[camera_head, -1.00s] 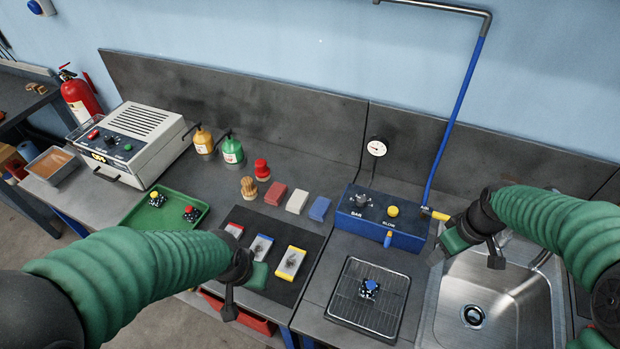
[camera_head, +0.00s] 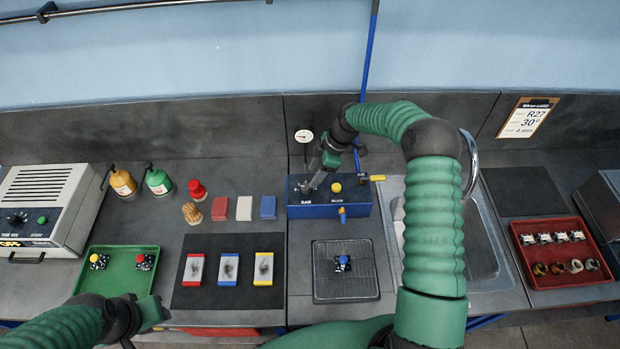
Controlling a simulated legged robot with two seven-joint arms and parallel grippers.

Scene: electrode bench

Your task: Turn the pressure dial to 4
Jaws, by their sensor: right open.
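The blue pressure box (camera_head: 352,208) stands at the back of the bench, with a yellow button (camera_head: 336,187) on top. Its dark pressure dial (camera_head: 304,188), by the BAR label, is largely covered by my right gripper (camera_head: 313,186). That gripper is open and points down at the dial from above; I cannot tell whether its fingers touch it. The dial's setting cannot be read. A round white gauge (camera_head: 304,136) is on the back panel above the box. My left gripper (camera_head: 140,325) is low at the left, over the front bench edge, its jaws not clear.
A wire rack tray (camera_head: 345,297) with a blue-topped part is in front of the box. A green tray (camera_head: 118,287), a dark mat (camera_head: 206,299) and coloured blocks (camera_head: 268,207) lie left. The sink (camera_head: 487,285) and a red tray (camera_head: 565,284) are right.

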